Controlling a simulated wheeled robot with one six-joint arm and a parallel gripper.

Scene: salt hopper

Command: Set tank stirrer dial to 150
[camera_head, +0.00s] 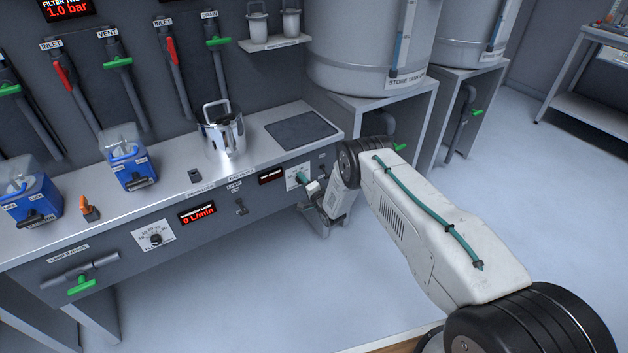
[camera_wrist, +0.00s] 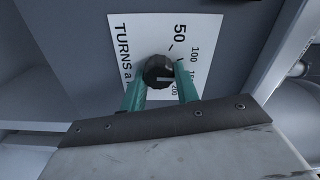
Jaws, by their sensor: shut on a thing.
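The stirrer dial is a black round knob (camera_wrist: 158,71) on a white scale plate (camera_wrist: 140,38), seen in the wrist view. The plate is marked 50, 100, a partly hidden number and 200, with "TURNS a" lettering. My gripper (camera_wrist: 160,88) has one teal finger on each side of the knob and is shut on it. A pale mark shows on the knob's face, but I cannot tell which number it points to. In the head view the plate (camera_head: 293,172) sits at the bench front's right end; my gripper (camera_head: 304,179) hides the knob there.
A small red-lettered display (camera_head: 272,175) is left of the plate. Further left on the bench front are a switch (camera_head: 240,207), a 0 L/min display (camera_head: 198,213) and another dial (camera_head: 155,239). A metal jug (camera_head: 225,137) stands on the bench. The floor in front is clear.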

